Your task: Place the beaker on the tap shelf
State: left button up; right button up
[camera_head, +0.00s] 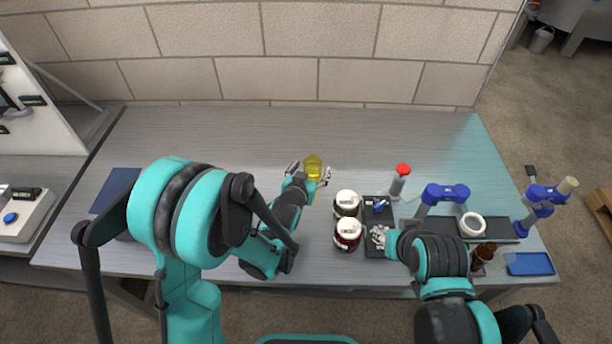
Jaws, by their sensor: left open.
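A small yellow vessel (313,165), which looks like the beaker with yellow contents, stands on the grey table (220,140) in the middle. My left gripper (309,174) is open, with its fingers spread to either side of the vessel; I cannot tell whether they touch it. My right gripper (379,237) is low over the front part of a dark tray (372,250), and its fingers are too small to read. I cannot tell for sure which thing is the tap shelf; a blue fixture (445,192) stands over a dark strip at the right.
Two white-lidded dark jars (347,204) (349,236) stand close right of my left forearm. A red-capped bottle (399,182), a white ring (472,224), a brown bottle (483,256) and another blue stand (540,200) crowd the right side. The table's back left is clear.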

aim_at(315, 162)
pick_arm(q)
jog(key=b+x, duration=0.2)
jog(key=x, duration=0.4)
jog(key=shift+w+a+f, duration=0.1)
jog(key=shift+f, duration=0.05)
jog(key=c, duration=1.5)
